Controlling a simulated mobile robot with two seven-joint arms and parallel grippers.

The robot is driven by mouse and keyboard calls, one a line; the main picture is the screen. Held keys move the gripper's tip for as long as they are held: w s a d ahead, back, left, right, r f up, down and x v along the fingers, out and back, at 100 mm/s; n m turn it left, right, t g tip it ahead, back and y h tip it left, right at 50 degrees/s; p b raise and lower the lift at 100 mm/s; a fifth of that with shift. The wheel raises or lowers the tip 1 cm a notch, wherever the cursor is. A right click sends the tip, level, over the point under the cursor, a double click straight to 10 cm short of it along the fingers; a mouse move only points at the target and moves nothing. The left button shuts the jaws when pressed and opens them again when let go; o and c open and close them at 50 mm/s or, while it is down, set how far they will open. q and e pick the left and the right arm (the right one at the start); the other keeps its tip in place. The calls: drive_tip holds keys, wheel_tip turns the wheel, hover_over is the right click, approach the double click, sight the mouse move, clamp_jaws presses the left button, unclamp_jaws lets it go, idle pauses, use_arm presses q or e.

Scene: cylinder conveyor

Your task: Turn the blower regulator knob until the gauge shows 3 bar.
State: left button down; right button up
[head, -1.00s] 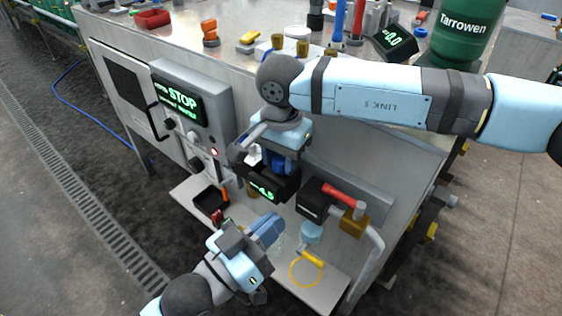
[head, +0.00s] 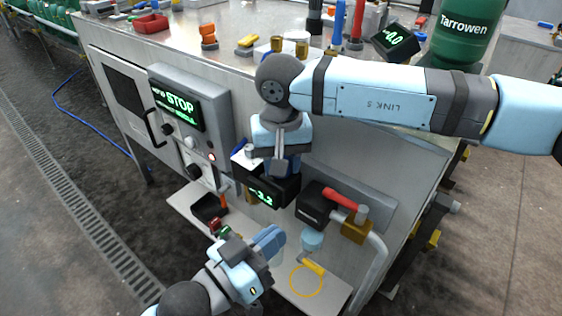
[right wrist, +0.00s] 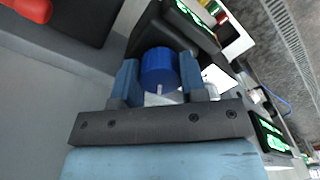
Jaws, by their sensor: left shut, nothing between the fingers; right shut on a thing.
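The blower regulator has a round blue knob (right wrist: 160,66), seen in the right wrist view between the fingers of my right gripper (right wrist: 158,84). In the head view my right gripper (head: 284,168) comes down over the regulator and mostly hides the knob. The regulator's black gauge (head: 266,192) has green digits that look like 3.2, small and slanted, so I cannot be sure. It shows partly in the wrist view (right wrist: 188,14). My left gripper (head: 266,242) is shut and empty, low in front of the lower shelf, apart from the knob.
A black block with a red handle (head: 340,198) and a brass fitting (head: 355,232) stand right of the regulator. The shelf (head: 325,288) holds a black bin (head: 208,207) and a yellow ring (head: 306,282).

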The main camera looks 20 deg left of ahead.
use_arm(q)
drive_tip(key=shift+s+f, duration=0.2)
drive_tip(key=shift+f, duration=0.1)
use_arm(e)
drive_tip(key=o, duration=0.7)
drive_tip(key=shift+c, duration=0.2)
drive_tip(key=shift+r, duration=0.1)
use_arm(q)
drive_tip(key=shift+t, duration=0.8)
drive_tip(key=r+p, duration=0.2)
drive_tip(key=r, duration=0.1)
drive_tip(key=r+p, duration=0.1)
drive_tip(key=shift+a+r+p, duration=0.15)
drive_tip(key=shift+a+p, duration=0.15)
drive_tip(key=shift+p, duration=0.05)
use_arm(e)
wheel_tip(320, 180, up, 14)
use_arm(q)
drive_tip(key=shift+s+n, duration=0.15)
drive_tip(key=shift+n, duration=0.15)
use_arm(e)
drive_tip(key=shift+s+f, duration=0.1)
drive_tip(key=shift+f, duration=0.15)
